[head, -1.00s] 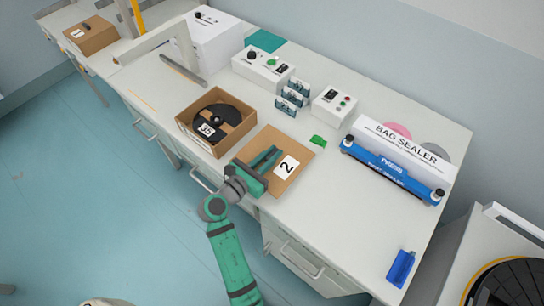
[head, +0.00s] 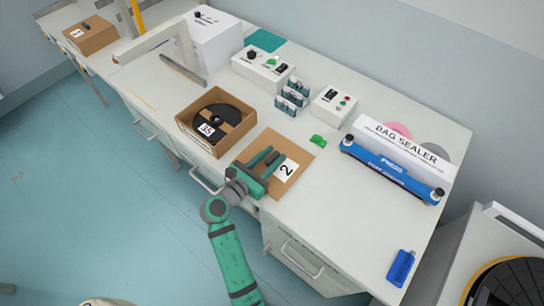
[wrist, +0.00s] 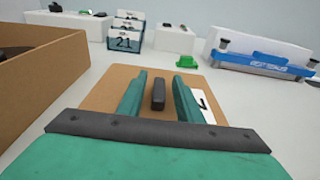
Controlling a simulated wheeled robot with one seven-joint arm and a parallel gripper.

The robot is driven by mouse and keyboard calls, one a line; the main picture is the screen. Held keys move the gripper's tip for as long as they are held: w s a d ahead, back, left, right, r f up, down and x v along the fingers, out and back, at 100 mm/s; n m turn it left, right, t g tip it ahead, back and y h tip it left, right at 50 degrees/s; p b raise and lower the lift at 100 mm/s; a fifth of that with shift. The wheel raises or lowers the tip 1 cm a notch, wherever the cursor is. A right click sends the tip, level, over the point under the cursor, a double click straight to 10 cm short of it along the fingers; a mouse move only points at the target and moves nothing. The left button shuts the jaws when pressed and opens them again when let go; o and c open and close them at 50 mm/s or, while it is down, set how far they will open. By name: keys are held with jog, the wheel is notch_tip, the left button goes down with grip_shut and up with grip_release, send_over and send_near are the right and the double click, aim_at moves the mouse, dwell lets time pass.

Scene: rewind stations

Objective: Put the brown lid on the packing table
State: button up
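The brown lid (head: 290,153) lies flat on the white worktop (head: 350,225), with a white label "2" on its right part. It also shows in the wrist view (wrist: 105,92), with a dark upright handle (wrist: 158,95) at its middle. My green gripper (head: 264,162) is over the lid's left part. In the wrist view my gripper (wrist: 160,85) is open, with one finger on each side of the handle and visible gaps between. Whether the fingertips touch the lid cannot be told.
An open brown box (head: 188,130) with a black reel labelled 35 stands close left of the lid. Behind are small card holders (head: 292,97), control boxes (head: 262,70) and a green piece (head: 318,140). A bag sealer (head: 395,165) stands right. The front right worktop is mostly clear.

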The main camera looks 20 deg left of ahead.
jog(key=v, duration=1.2)
dwell(0.3)
